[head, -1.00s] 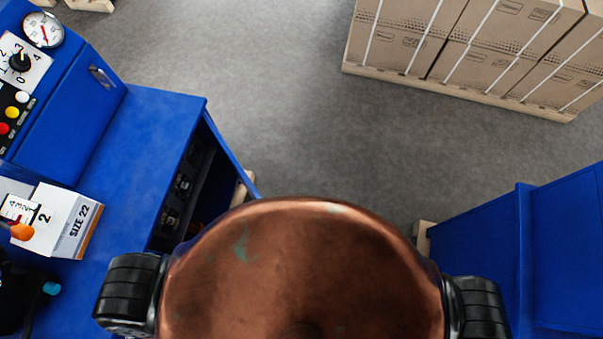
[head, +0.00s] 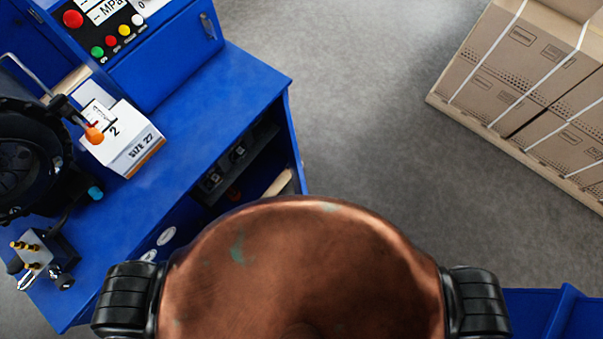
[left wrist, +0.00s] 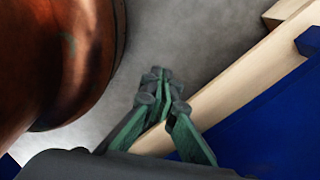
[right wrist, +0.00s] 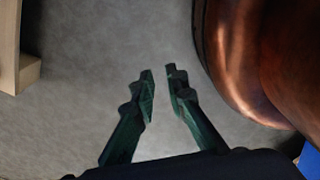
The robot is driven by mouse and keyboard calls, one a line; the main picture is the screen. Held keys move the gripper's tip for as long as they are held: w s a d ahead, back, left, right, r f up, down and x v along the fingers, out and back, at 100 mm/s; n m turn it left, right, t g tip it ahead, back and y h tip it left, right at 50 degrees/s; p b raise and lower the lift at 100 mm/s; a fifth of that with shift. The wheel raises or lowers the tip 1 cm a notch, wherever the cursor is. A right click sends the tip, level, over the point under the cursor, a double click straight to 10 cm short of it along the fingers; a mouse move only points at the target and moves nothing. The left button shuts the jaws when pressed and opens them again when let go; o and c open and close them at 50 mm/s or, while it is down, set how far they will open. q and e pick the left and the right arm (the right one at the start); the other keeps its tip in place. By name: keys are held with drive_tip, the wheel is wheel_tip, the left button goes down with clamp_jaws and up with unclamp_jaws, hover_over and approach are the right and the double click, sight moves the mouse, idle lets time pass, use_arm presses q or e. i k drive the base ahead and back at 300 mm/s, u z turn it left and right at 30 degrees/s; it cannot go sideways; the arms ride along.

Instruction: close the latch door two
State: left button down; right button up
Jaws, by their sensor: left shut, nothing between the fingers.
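A blue machine (head: 190,120) stands at the left in the head view. Its raised blue housing has a flat panel (head: 165,60) with a small metal latch (head: 208,26) near its right edge. I cannot tell whether this panel is door two or whether it is fully shut. My left gripper (left wrist: 160,80) is shut and empty, above a wooden beam and a blue surface. My right gripper (right wrist: 161,82) is open and empty over grey floor. Neither gripper shows in the head view.
A black round device (head: 30,160) and a small fitting with brass pins (head: 38,250) are on the bench. Strapped cartons (head: 520,70) stand on a pallet at upper right. Another blue unit (head: 535,310) is at lower right. Grey floor (head: 350,120) lies clear between.

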sight(302, 183)
drive_tip(key=u, duration=0.35)
drive_tip(key=k, duration=1.1)
drive_tip(key=u, duration=0.2)
